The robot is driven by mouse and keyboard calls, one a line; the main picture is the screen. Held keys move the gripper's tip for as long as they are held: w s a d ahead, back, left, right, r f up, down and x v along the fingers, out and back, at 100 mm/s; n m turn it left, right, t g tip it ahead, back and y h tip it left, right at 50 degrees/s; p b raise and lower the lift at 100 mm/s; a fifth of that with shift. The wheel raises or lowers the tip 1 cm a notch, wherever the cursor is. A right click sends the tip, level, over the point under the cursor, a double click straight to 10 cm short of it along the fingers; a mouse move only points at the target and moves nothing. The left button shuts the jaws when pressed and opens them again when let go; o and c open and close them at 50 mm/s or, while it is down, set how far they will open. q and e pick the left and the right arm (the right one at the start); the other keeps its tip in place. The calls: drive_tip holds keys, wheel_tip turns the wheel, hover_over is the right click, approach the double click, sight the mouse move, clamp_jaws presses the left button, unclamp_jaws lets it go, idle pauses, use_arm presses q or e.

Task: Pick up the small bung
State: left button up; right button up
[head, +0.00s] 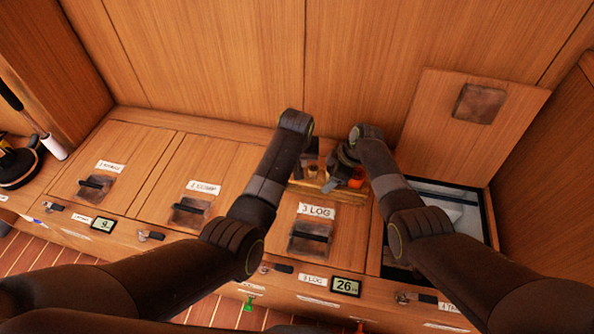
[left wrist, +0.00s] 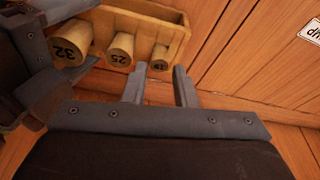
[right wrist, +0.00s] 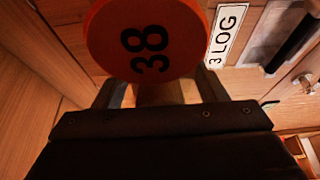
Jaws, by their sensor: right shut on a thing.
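The small bung (left wrist: 160,58) is pale wood with a dark number too small to read surely. It sits at the right end of a wooden rack (left wrist: 178,42), beside the bung marked 25 (left wrist: 120,50) and the larger one marked 32 (left wrist: 70,42). My left gripper (left wrist: 160,78) is open and empty, its fingertips just short of the small bung. My right gripper (head: 345,165) is shut on the orange-faced bung marked 38, seen large in the right wrist view (right wrist: 145,40). Most of my left gripper is hidden by its arm in the head view.
The rack (head: 350,197) stands at the back of the 3 LOG lid (head: 315,211) against the wood-panelled wall (head: 240,60). An open compartment (head: 450,200) lies to the right, its lid (head: 455,125) leaning up. Closed lids lie to the left.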

use_arm(q)
drive_tip(key=shift+x, duration=1.7)
drive_tip(key=shift+c, duration=0.2)
clamp_jaws()
